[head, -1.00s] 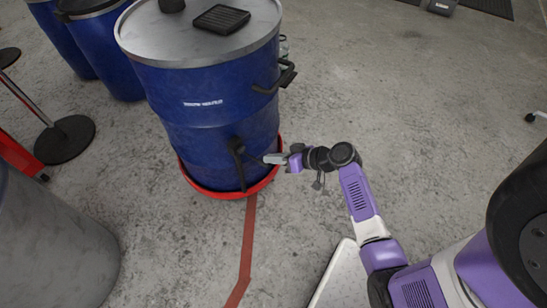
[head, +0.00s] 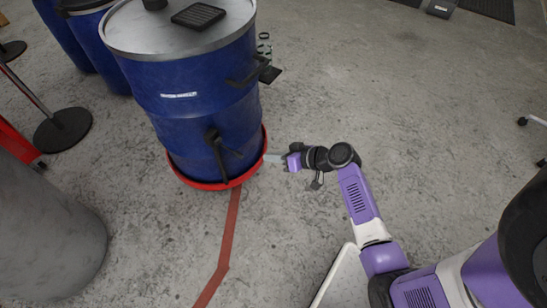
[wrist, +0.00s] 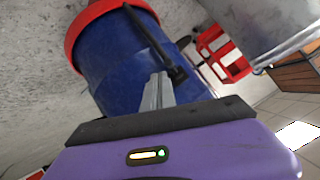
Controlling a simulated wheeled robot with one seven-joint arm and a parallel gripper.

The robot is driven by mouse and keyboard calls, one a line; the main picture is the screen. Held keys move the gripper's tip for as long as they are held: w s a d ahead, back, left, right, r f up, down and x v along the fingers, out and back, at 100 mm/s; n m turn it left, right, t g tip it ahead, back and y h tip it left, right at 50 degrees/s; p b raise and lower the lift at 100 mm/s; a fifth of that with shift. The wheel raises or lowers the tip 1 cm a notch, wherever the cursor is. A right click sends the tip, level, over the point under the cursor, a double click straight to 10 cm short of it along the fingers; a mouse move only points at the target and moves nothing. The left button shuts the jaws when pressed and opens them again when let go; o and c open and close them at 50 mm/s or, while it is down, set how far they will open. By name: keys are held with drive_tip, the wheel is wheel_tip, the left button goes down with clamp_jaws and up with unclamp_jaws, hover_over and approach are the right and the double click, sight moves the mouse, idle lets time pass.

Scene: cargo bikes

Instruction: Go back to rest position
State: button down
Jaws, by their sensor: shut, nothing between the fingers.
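My gripper (head: 272,158) is at the end of my purple and white arm, just right of a large blue barrel (head: 190,120) in the head view. Its fingers are together with nothing between them. In the wrist view the fingers (wrist: 157,92) point toward the blue barrel (wrist: 105,55), in front of its black handle (wrist: 150,40). In the head view the fingertips look close to the barrel's red base ring (head: 215,182); I cannot tell whether they touch it.
Two more blue barrels (head: 105,50) stand at the back left. A post with a round black base (head: 63,130) and a grey cylinder (head: 45,235) stand at left.

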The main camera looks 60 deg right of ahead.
drive_tip(key=shift+d, duration=0.15)
idle(0.3)
drive_tip(key=s+d+r+m+h, duration=0.3)
drive_tip(key=s+d+r+h, duration=0.1)
drive_tip(key=d+r+h, duration=0.15)
drive_tip(key=s+a+r+n+t+y, duration=0.1)
drive_tip(key=s+a+r+n, duration=0.1)
drive_tip(key=s+a+r, duration=0.45)
drive_tip(key=s+a+r+n+t+y, duration=0.15)
drive_tip(key=s+a+r, duration=0.25)
drive_tip(key=s+a, duration=0.6)
drive_tip(key=s+a+r+n+t+y, duration=0.1)
drive_tip(key=s+a+r+n, duration=0.35)
drive_tip(key=a, duration=0.75)
wheel_tip(320, 180, up, 16)
drive_tip(key=m+p, duration=0.1)
drive_tip(key=p, duration=1.4)
drive_tip(key=shift+s+d, duration=0.15)
drive_tip(key=shift+g, duration=0.25)
